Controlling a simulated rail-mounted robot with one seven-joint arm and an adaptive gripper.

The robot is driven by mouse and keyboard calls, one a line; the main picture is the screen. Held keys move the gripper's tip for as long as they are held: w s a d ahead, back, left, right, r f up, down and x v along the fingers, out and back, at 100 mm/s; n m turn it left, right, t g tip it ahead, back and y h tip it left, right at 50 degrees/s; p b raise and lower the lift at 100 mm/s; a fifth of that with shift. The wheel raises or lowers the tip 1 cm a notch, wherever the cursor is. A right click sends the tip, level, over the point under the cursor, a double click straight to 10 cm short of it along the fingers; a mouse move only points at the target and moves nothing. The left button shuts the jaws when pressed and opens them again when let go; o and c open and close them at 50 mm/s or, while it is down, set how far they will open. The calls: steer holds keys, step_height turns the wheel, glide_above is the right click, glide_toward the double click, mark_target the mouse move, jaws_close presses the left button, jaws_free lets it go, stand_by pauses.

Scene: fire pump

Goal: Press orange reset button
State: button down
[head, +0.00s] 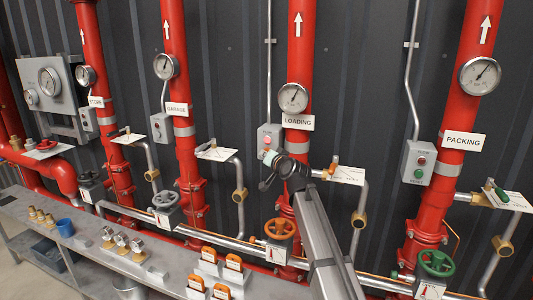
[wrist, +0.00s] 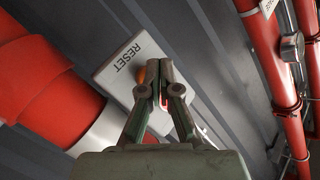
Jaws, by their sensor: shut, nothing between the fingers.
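The orange reset button (wrist: 141,75) shows in the wrist view on a grey control box (wrist: 118,72) marked RESET. The button is partly hidden by the fingers of my gripper (wrist: 154,68). My gripper is shut and empty, its tips right beside or over the button; I cannot tell whether they touch it. In the head view the gripper (head: 271,160) is at the lower part of the control box (head: 264,132) by the LOADING pipe. A red button (head: 267,140) shows on that box, but the orange button cannot be made out there.
The red LOADING pipe (head: 301,55) with its gauge (head: 292,98) stands right beside the box. Below are an orange valve wheel (head: 280,228) and a grey bench (head: 150,270) with several fittings. Another control box (head: 418,163) hangs by the PACKING pipe.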

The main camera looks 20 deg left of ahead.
steer(key=shift+w+b, duration=0.35)
steer(key=shift+w, duration=0.2)
stand_by(0.4)
steer(key=shift+s, duration=0.95)
steer(key=shift+s, duration=0.1)
steer(key=s+p, duration=0.1)
steer(key=s, duration=0.3)
steer(key=shift+s+p, duration=0.35)
steer(key=shift+s, duration=0.05)
stand_by(0.9)
